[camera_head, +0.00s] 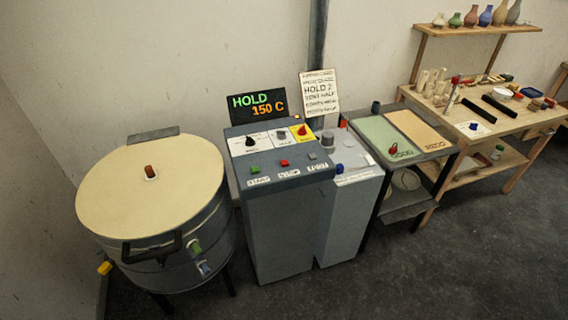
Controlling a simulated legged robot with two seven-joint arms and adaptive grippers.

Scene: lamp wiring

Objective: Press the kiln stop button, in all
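A grey control console (282,220) stands in the middle of the view. Its sloped top carries a green button (254,169), a red button (285,162) and a grey button (313,155) in a row. Each has a small white label below it; the label under the red one seems to read STOP, though the print is small. A display (258,105) behind the console reads HOLD 150 C. The round kiln (120,195) stands to the left, its cream lid closed. Neither of my grippers is in view, and nothing covers the buttons.
Above the buttons are a black knob (250,140), a grey knob (281,134) and a red knob (302,130) on yellow. A second grey cabinet (345,205) adjoins on the right, then a side table (420,158) and a cluttered wooden workbench (505,130). Floor in front is clear.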

